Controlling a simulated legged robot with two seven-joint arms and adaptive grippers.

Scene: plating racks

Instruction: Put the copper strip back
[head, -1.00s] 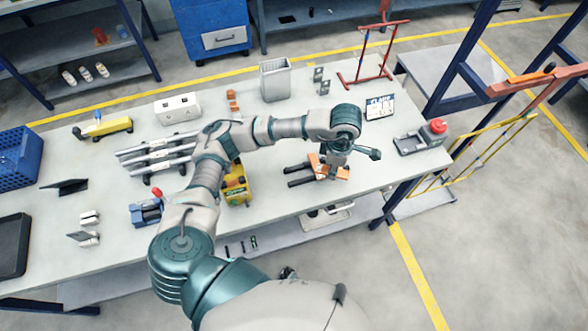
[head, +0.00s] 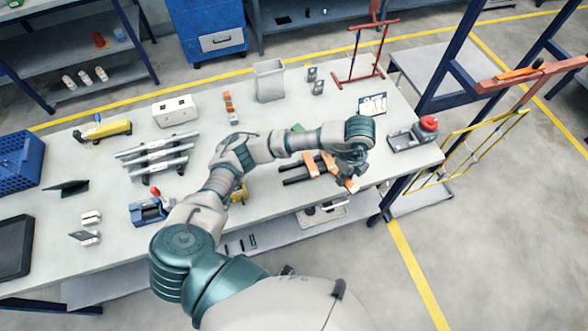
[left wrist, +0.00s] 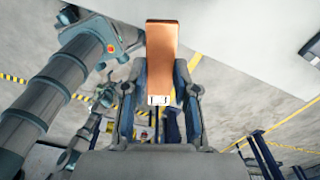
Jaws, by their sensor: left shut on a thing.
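My left gripper (head: 350,178) is shut on a flat copper strip (head: 351,186) near the table's front edge, right of the dark rack. In the left wrist view the copper strip (left wrist: 162,50) stands up between the two fingers (left wrist: 160,108), with a small white label at its lower end. The dark two-pronged rack (head: 292,181) lies on the table with other copper-coloured strips (head: 310,166) at its right end. My left wrist partly hides this area. My right gripper is not in view.
A grey box with a red knob (head: 428,123) and a small sign card (head: 373,104) are to the right. A red frame stand (head: 358,78) and a grey bin (head: 269,82) are behind. A yellow item (head: 239,192) is partly under my arm.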

